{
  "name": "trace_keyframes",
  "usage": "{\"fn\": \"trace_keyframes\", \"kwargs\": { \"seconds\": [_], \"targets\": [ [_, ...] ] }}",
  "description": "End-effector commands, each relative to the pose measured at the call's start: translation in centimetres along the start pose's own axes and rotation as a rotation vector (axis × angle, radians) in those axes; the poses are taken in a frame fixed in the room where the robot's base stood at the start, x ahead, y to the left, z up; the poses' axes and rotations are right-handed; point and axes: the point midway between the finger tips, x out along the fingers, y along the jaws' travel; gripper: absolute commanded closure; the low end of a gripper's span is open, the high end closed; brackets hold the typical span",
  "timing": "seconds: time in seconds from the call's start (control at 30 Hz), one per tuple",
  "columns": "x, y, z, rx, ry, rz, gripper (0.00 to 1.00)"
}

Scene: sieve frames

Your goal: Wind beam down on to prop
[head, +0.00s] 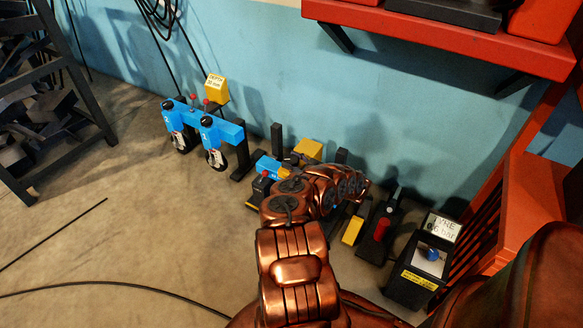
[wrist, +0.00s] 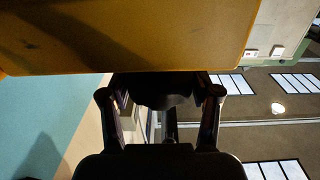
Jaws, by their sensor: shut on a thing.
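In the wrist view my gripper (wrist: 161,103) is shut on a dark rounded knob (wrist: 162,88) just below a large yellow face (wrist: 130,35). In the head view my copper arm covers the gripper and most of the station there. A yellow block (head: 309,149) stands behind. Whether the beam touches a prop is hidden by my arm.
At right are a red-handled device (head: 381,228), a black box (head: 419,262) with a blue knob and red shelving (head: 450,40). The floor at left is mostly clear.

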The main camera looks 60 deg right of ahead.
Motion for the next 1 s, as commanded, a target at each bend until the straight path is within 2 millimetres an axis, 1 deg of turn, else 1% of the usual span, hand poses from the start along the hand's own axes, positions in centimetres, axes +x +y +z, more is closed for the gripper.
{"fn": "trace_keyframes", "kwargs": {
  "seconds": [0.03, 0.2, 0.5, 0.73, 1.0],
  "targets": [
    [0.02, 0.21, 0.66, -0.006, 0.001, -0.027, 0.73],
    [0.13, 0.11, 0.57, -0.007, 0.004, -0.126, 0.73],
    [0.13, 0.05, 0.35, -0.005, 0.004, -0.251, 0.73],
    [0.23, -0.02, 0.12, -0.003, 0.004, -0.304, 0.73],
    [0.24, -0.03, -0.12, -0.002, 0.004, -0.323, 0.73]
  ]
}}
